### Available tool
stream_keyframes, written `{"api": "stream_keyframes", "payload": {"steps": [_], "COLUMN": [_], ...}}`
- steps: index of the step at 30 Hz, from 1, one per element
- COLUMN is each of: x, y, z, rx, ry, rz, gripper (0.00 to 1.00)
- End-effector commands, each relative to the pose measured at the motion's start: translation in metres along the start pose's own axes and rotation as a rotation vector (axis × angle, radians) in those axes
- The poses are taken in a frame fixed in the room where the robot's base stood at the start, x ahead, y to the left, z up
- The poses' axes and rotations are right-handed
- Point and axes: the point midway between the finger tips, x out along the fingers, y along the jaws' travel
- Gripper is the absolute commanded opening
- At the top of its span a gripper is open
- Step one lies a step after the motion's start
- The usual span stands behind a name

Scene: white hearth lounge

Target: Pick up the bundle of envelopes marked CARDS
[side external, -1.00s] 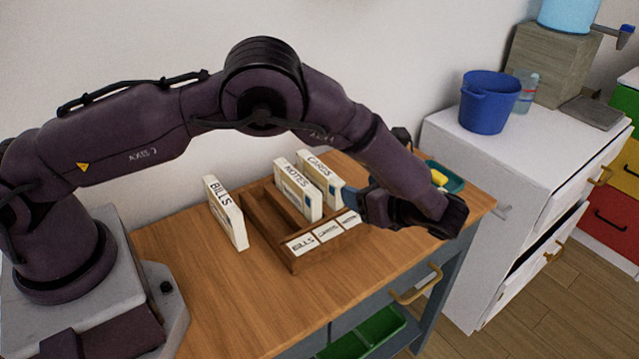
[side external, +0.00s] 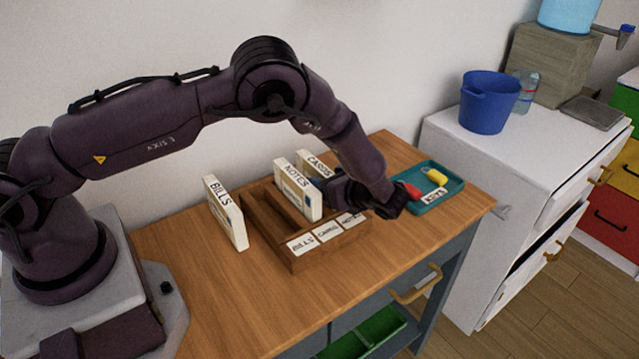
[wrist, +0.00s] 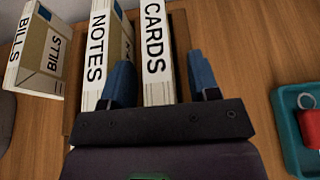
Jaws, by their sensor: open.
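The CARDS bundle (wrist: 156,45) is a white upright envelope bundle in the right part of the wooden sorter (side external: 295,262). In the wrist view it lies between the two blue fingers of my open gripper (wrist: 162,82), with a gap visible on the right. In the side view my gripper (side external: 328,187) hides much of the CARDS bundle (side external: 319,160). The NOTES bundle (side external: 298,190) stands in the sorter just left of it. My left finger is close beside NOTES (wrist: 98,60); I cannot tell whether they touch.
The BILLS bundle (side external: 226,212) stands on the wooden table (side external: 185,260), left of the sorter. A teal tray (side external: 455,193) with red and yellow tagged items lies to the right. The wall is close behind. The table front is clear.

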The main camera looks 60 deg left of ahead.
Motion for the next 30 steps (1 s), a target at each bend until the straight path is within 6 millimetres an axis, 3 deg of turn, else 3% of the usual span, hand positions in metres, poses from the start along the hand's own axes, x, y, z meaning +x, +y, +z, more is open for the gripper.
{"api": "stream_keyframes", "payload": {"steps": [3,9,11,20,30], "x": [0.0,-0.001,-0.001,-0.003,-0.027], "y": [0.0,0.0,0.0,0.0,0.0], "z": [0.0,0.0,0.0,0.004,0.062], "rx": [0.0,0.001,0.001,-0.001,-0.003], "ry": [0.0,0.0,0.0,0.0,0.001], "rz": [0.0,0.0,0.0,-0.001,-0.001], "gripper": [0.55,0.09,0.0,0.0,0.0]}}
